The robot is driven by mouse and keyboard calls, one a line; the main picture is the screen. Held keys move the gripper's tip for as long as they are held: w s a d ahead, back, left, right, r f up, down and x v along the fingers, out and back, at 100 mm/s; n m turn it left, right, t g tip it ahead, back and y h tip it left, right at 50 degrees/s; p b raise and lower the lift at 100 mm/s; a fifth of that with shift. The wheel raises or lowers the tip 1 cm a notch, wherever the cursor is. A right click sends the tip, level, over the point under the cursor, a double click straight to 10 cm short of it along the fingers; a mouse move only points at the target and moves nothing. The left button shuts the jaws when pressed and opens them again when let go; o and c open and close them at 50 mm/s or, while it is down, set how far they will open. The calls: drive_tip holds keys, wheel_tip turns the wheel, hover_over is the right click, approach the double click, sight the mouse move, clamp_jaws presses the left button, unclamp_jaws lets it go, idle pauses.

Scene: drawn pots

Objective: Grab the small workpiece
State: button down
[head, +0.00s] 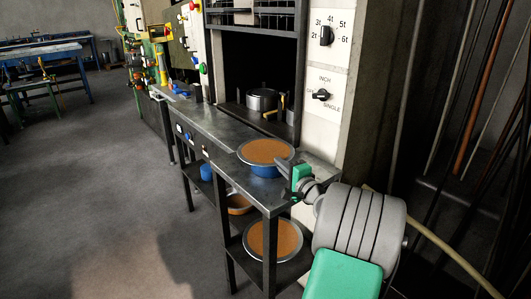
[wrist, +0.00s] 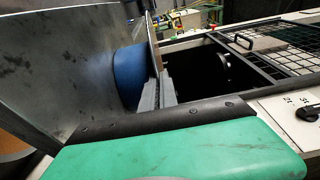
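No thing here is plainly marked as the small workpiece. A round dish (head: 266,151) with an orange-brown top, a grey rim and a blue lower body stands on the metal bench, near its front end. My gripper (head: 280,163) is at the dish's near right edge. In the wrist view, the dish's blue side (wrist: 130,68) shows beside its rim, seen edge-on. My gripper (wrist: 160,85) has its two grey fingers close together there, one on each side of the rim, with almost no gap left. The fingertips are small in the head view.
The metal bench (head: 215,128) runs back to the left. A metal pot (head: 262,99) stands in the press opening. Another orange-topped dish (head: 272,240) is on the low shelf. A control panel (head: 325,60) is behind, rods lean at right. The floor at left is clear.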

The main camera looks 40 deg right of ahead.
drive_tip(key=shift+r, duration=0.1)
idle(0.5)
wheel_tip(320, 180, up, 3)
drive_tip(key=p, duration=0.2)
drive_tip(key=shift+r+p, duration=0.2)
drive_tip(key=shift+p, duration=0.2)
drive_tip(key=shift+s, duration=0.1)
